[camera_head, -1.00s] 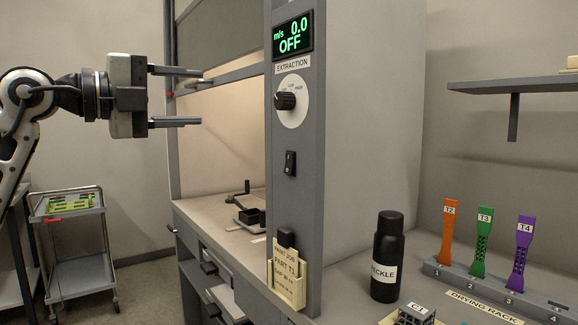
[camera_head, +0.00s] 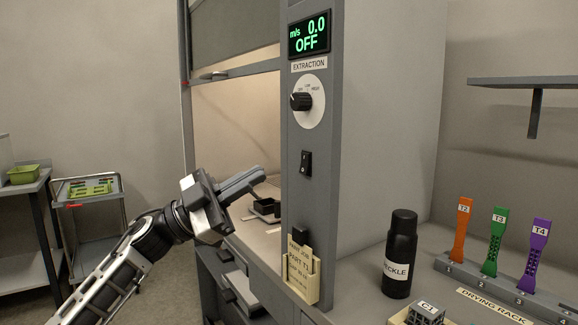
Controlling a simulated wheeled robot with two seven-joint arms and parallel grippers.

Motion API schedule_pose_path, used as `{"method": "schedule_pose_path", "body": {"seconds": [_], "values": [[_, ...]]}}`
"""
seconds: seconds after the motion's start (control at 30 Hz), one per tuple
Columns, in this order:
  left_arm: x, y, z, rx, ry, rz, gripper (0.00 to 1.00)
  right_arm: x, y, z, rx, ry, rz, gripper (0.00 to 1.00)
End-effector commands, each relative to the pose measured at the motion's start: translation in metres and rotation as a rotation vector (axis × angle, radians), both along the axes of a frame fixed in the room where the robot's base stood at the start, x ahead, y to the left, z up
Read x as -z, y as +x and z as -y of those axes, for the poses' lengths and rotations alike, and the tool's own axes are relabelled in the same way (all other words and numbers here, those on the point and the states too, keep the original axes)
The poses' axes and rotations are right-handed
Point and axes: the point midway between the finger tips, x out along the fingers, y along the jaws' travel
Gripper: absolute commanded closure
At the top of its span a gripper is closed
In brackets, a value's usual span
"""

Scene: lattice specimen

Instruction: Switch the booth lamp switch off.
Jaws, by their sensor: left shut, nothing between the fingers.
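The booth lamp switch (camera_head: 306,163) is a small black rocker on the grey front post (camera_head: 309,205) of the booth, below the extraction dial. Which way it is pressed is too small to tell. The booth interior (camera_head: 235,130) looks warmly lit. My left gripper (camera_head: 258,177) is shut and empty, to the left of the switch and a little lower. Its fingers point right toward the post and appear apart from the switch. My right gripper is not in view.
The extraction dial (camera_head: 301,102) sits above the switch, under a display (camera_head: 309,34) reading OFF. A card holder (camera_head: 300,275) is low on the post. A black speckle bottle (camera_head: 400,254) and a drying rack (camera_head: 490,282) with coloured specimens stand on the right bench.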

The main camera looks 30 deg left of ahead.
Motion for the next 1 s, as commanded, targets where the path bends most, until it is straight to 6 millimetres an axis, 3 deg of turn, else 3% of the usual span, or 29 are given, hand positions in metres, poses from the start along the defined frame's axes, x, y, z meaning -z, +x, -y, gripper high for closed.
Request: {"method": "schedule_pose_path", "body": {"seconds": [0.1, 0.2, 0.4, 0.77, 1.0], "values": [[0.032, 0.003, -0.018, 0.009, -0.276, -0.114, 1.00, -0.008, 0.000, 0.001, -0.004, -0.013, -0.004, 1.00], [0.055, 0.004, -0.030, -0.003, -0.432, -0.181, 1.00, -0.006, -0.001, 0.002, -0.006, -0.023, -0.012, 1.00], [0.078, 0.003, -0.042, -0.019, -0.569, -0.242, 1.00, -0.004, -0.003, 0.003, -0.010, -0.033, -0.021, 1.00], [0.077, 0.004, -0.042, -0.019, -0.573, -0.242, 1.00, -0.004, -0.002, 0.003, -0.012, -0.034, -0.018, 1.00], [0.056, 0.025, -0.033, -0.016, -0.572, -0.238, 1.00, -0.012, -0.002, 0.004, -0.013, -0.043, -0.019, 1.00]]}}
